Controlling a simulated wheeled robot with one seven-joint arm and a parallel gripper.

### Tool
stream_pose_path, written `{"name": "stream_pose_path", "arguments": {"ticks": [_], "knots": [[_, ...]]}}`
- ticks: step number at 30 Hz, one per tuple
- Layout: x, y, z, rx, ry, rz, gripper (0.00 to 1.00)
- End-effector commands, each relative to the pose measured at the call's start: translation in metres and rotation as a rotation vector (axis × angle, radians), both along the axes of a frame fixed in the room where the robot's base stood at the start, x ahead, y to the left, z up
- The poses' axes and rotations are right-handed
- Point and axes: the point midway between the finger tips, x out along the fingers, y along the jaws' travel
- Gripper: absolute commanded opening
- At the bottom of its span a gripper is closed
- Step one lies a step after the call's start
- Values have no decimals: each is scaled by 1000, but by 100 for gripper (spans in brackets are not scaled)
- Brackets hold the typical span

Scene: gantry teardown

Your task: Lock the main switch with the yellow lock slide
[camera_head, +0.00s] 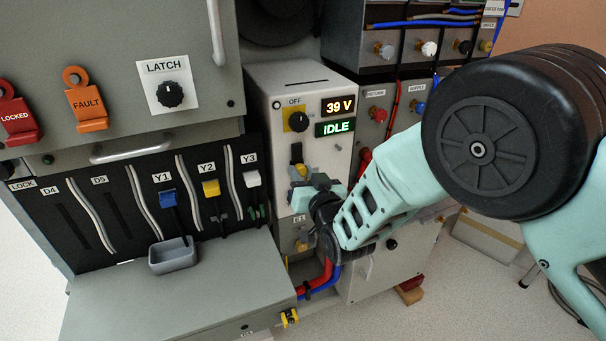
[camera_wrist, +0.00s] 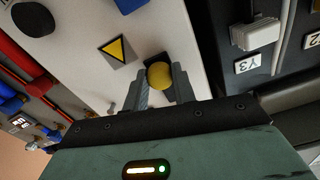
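The yellow lock slide shows as a round yellow knob (camera_wrist: 160,76) in a dark slot in the wrist view. My gripper (camera_wrist: 160,82) has one finger on each side of this knob. The gap is about as wide as the knob, and I cannot tell whether the fingers press on it. In the head view the main switch (camera_head: 298,121) is a dark knob on a yellow plate, under the word OFF. My gripper (camera_head: 306,186) is at the lower front of the same light cabinet panel, below the switch. It hides part of the panel there.
Displays reading 39 V (camera_head: 339,106) and IDLE (camera_head: 336,128) are right of the switch. A warning triangle (camera_wrist: 117,49) is beside the knob. The Y3 connector (camera_head: 252,178) and a grey tray (camera_head: 174,256) lie left. Red and blue hoses (camera_head: 318,283) run below.

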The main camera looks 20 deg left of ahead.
Motion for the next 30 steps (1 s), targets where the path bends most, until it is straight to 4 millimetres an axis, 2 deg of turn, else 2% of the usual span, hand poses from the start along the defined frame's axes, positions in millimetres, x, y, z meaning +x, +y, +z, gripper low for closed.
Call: {"name": "stream_pose_path", "arguments": {"ticks": [5, 13, 21, 22, 24, 30], "knots": [[0, 0, 3, 1, -1, -1, 0], [1, -1, 40, 3, -2, -2, 0], [1, 0, 43, 5, -6, -1, 0], [1, 0, 43, 5, -6, -1, 34], [1, 0, 43, 5, -5, -1, 48], [0, 0, 41, 2, -2, -1, 48]]}}
